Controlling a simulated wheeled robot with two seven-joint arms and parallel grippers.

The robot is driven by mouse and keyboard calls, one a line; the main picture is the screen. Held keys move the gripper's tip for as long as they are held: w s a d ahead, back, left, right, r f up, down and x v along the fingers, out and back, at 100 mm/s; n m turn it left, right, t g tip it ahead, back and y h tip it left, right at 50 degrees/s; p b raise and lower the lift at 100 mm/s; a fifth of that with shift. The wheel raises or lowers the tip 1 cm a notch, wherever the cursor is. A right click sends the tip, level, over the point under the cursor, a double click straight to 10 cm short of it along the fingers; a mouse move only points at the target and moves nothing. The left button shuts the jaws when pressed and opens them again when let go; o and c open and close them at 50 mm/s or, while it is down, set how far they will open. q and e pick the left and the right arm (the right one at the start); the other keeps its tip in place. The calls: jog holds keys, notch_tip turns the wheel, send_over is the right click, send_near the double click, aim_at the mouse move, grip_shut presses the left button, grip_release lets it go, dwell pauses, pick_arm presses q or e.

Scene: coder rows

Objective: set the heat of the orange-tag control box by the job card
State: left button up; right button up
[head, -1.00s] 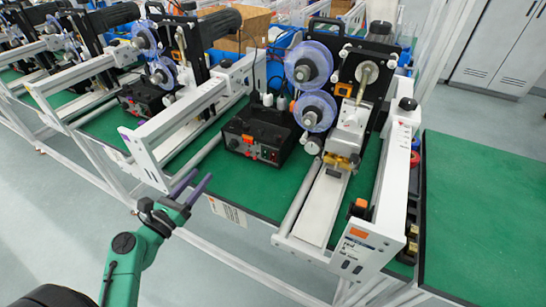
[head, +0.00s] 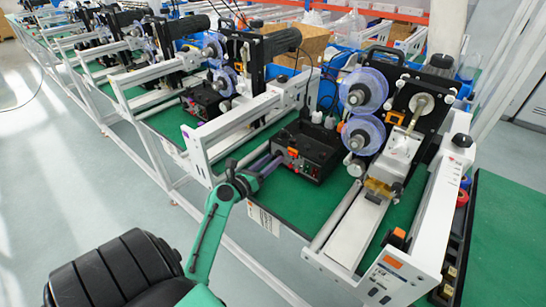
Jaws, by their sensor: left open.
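The orange-tag control box (head: 318,143) is a black box on the green bench top, with an orange tag (head: 291,152) and small controls on its front. My left gripper (head: 272,165) has purple fingers and is open. Its fingertips are at the left front of this box; I cannot tell whether they touch it. A pale card with an orange mark (head: 264,220), perhaps the job card, hangs at the bench's front edge; its writing is too small to read. My right gripper is not in view.
A white-framed coder with blue reels (head: 363,90) stands right of the box, its white rail (head: 358,228) running forward. Another white frame (head: 235,122) stands to the left, with another black control box (head: 208,101) beyond it. Bare green bench lies in front of the box.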

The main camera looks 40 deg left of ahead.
pick_arm(q)
jog(key=shift+w, duration=0.55)
jog(key=shift+s, duration=0.1)
grip_shut()
